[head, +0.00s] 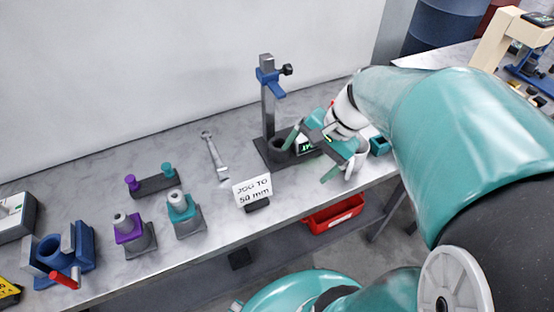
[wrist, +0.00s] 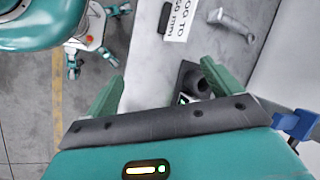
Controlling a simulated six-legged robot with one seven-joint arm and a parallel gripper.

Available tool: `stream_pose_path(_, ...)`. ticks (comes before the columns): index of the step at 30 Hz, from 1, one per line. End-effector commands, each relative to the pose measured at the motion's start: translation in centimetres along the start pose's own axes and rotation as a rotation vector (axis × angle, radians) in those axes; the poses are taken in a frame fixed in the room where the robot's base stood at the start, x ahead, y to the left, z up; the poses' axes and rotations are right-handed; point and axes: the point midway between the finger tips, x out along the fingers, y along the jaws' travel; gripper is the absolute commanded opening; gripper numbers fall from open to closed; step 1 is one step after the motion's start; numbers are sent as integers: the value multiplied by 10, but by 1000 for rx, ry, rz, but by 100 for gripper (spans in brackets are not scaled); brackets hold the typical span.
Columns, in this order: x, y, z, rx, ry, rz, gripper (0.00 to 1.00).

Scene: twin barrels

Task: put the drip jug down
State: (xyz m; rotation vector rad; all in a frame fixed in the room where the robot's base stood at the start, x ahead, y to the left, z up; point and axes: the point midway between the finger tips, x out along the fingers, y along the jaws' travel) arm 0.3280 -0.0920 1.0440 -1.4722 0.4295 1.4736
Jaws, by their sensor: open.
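My gripper (head: 304,165) is open over the bench, its two green fingers wide apart. In the wrist view my gripper (wrist: 162,70) has nothing between its fingertips but bare bench. A dark grey round cup (head: 280,149), which looks like the drip jug, stands upright on the dark base plate of the post stand (head: 268,108). It also shows in the wrist view (wrist: 197,84), beside the right finger, which partly hides it. I cannot tell whether the finger touches it. A sign (head: 252,189) in front of the stand reads "JUG TO 50 mm".
A wrench (head: 214,156) lies left of the stand. A purple-topped block (head: 130,234), a teal-topped block (head: 183,214) and a blue fixture (head: 60,252) stand further left. A red bin (head: 334,214) is below the bench.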

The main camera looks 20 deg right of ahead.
Motion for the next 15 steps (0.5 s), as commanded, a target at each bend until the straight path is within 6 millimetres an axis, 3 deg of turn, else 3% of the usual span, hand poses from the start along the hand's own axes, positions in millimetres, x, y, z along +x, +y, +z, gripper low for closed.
stream_pose_path(1,-3,-8,19,-133,45,34,90)
stream_pose_path(6,-13,-22,65,-566,210,136,90)
stream_pose_path(12,-28,-32,101,-963,386,194,90)
stream_pose_path(15,-32,-35,109,-1055,431,204,90)
